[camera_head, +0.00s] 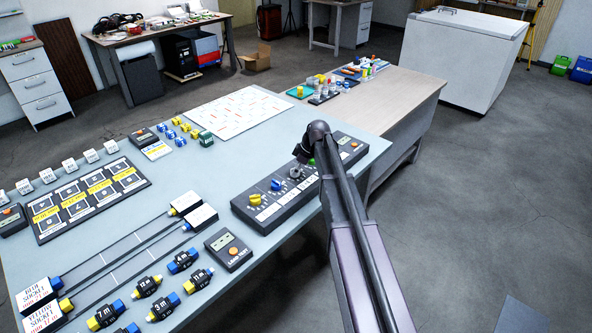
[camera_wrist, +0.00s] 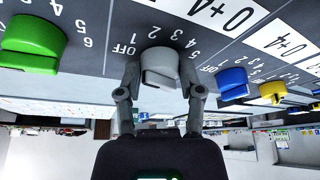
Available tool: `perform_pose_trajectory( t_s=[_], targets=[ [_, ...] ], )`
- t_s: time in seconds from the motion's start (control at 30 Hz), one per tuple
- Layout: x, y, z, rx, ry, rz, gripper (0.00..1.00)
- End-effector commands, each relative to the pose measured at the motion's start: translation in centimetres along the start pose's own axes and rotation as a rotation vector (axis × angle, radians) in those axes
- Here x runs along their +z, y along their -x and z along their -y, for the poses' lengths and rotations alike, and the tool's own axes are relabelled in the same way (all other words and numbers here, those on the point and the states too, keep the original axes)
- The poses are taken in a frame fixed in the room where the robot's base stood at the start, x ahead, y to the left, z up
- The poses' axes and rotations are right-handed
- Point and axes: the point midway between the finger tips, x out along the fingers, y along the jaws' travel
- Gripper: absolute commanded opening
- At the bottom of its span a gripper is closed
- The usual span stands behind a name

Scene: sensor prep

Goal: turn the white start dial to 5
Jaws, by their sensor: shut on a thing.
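The white start dial (camera_wrist: 160,68) is a pale grey-white knob on a dark panel with printed numbers and OFF around it. My gripper (camera_wrist: 159,90) has its two fingers on either side of the dial and is shut on it. In the head view my gripper (camera_head: 308,158) is over the dial panel (camera_head: 262,205), where my arm hides part of the panel. A green dial (camera_wrist: 32,45) is to the left in the wrist view. A blue dial (camera_wrist: 232,84) and a yellow dial (camera_wrist: 272,92) are to the right. The dial's exact setting cannot be read.
A lamp test box (camera_head: 229,250) sits left of the panel. Several blue and yellow connectors (camera_head: 183,262) lie at the front. A white printed sheet (camera_head: 236,111) lies behind the panel. A wooden table (camera_head: 400,90) with small items adjoins at the right.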

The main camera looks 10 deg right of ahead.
Motion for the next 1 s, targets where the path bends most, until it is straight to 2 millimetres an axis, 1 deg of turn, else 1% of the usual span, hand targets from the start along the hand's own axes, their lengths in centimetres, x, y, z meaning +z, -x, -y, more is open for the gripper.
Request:
perform_pose_trajectory(
  t_s=[0.03,1.0],
  targets=[
    [0.21,0.01,0.58,0.009,-0.038,0.004,0.01],
    [-0.10,-0.15,0.98,0.352,-0.857,0.008,0.01]
  ],
)
